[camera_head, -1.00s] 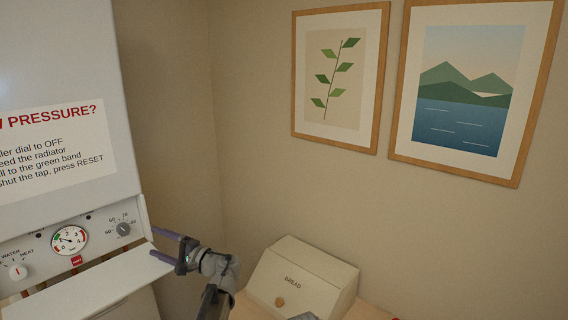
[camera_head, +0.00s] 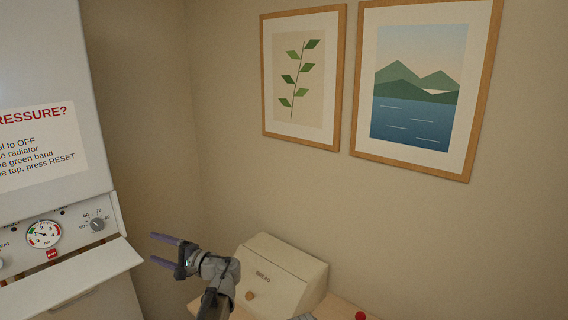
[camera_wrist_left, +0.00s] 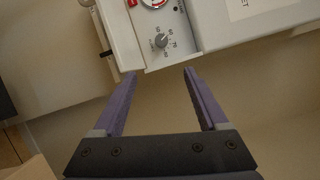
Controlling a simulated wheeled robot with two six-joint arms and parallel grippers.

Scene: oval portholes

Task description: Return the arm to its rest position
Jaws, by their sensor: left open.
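My left gripper (camera_head: 163,249) is in the lower middle of the head view, its two purple fingers apart and pointing left toward the boiler panel. In the left wrist view the open gripper (camera_wrist_left: 157,80) has nothing between its fingers. The boiler (camera_head: 60,100) stands at the left. Its control panel carries a pressure gauge (camera_head: 43,234), a red button (camera_head: 52,253) and a grey dial (camera_head: 97,224). The dial also shows in the left wrist view (camera_wrist_left: 161,41), beyond the fingertips. The gripper is apart from the panel. My right gripper is not in view.
A cream bread box (camera_head: 285,275) stands on a wooden counter (camera_head: 345,308), just right of my left wrist. A small red object (camera_head: 360,316) shows at the bottom edge. The boiler's open flap (camera_head: 75,280) juts out below the panel. Two framed pictures hang on the wall.

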